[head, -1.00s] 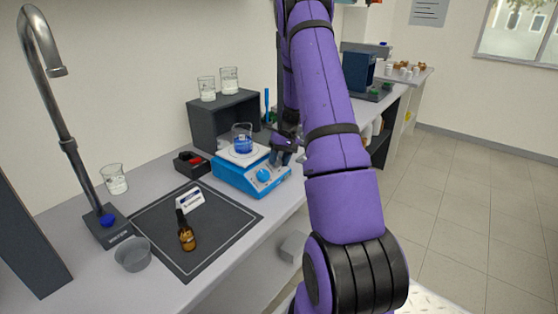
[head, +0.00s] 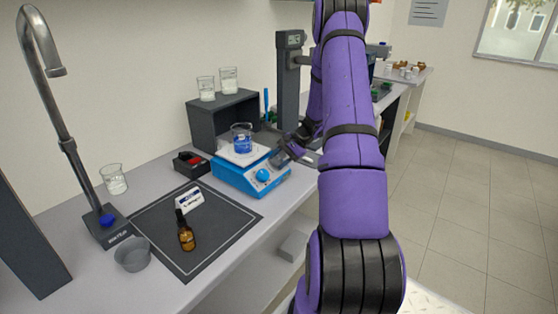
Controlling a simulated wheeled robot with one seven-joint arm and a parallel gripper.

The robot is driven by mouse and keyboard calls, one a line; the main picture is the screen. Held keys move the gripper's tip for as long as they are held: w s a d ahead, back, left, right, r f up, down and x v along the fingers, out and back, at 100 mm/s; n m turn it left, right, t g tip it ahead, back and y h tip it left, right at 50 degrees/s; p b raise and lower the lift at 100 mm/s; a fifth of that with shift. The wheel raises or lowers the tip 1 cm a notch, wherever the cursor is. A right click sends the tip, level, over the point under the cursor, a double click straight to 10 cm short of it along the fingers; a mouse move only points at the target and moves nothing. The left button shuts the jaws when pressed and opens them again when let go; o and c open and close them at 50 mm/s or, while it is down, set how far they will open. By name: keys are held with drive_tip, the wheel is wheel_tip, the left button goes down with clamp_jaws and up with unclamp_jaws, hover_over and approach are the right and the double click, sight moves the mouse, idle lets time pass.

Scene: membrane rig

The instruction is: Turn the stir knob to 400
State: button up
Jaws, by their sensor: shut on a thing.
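The blue stirrer (head: 233,180) with a white top plate stands on the bench in the head view. A beaker of blue liquid (head: 241,140) sits on its plate. A round blue knob (head: 262,175) shows on the front panel, free of the gripper. My gripper (head: 279,160) is at the right end of that panel, shut on what appears to be the right-hand knob. The fingers hide that knob, and its setting and labels cannot be read.
A dark mat (head: 215,222) with a brown bottle (head: 186,235) and a small label card (head: 189,201) lies at the front left. A black-and-red device (head: 191,164) stands left of the stirrer. A dark shelf (head: 225,118) bears two beakers. A tall grey stand (head: 288,85) rises behind.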

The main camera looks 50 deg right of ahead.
drive_tip(key=shift+m+t, duration=0.6)
drive_tip(key=shift+m, duration=0.4)
drive_tip(key=o, duration=0.9)
drive_tip(key=v, duration=1)
drive_tip(key=shift+s+d+r, duration=0.2)
drive_tip(key=shift+s+d, duration=0.05)
drive_tip(key=shift+s, duration=0.05)
